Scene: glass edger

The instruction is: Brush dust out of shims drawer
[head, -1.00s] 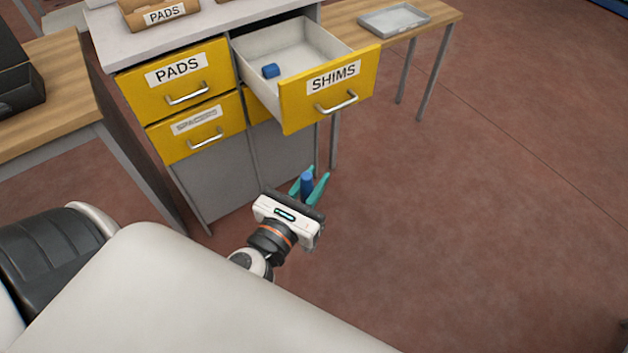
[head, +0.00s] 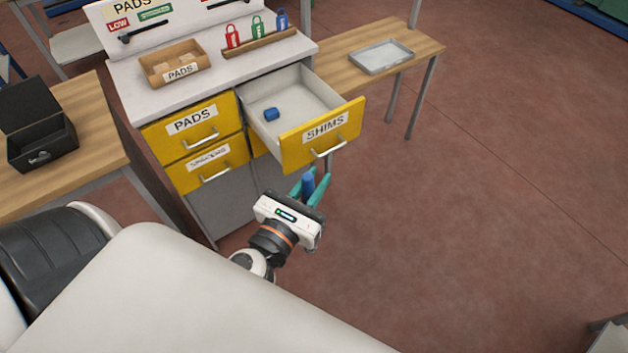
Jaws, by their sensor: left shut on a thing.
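The yellow shims drawer (head: 295,151) is pulled open at the right of the cabinet. Its pale inside holds a small blue object (head: 271,114) near the left side; I cannot make out any dust. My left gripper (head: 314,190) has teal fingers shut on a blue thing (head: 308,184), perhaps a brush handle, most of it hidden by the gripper. The gripper is in front of and below the shims drawer in the picture, apart from it. My right gripper is not in view.
Closed yellow drawers (head: 193,121) are left of the open one. On the cabinet top are a pads box (head: 172,64) and a rack with red, green and blue tags (head: 258,45). A grey tray (head: 381,57) lies on the right table. A black box (head: 41,140) stands left.

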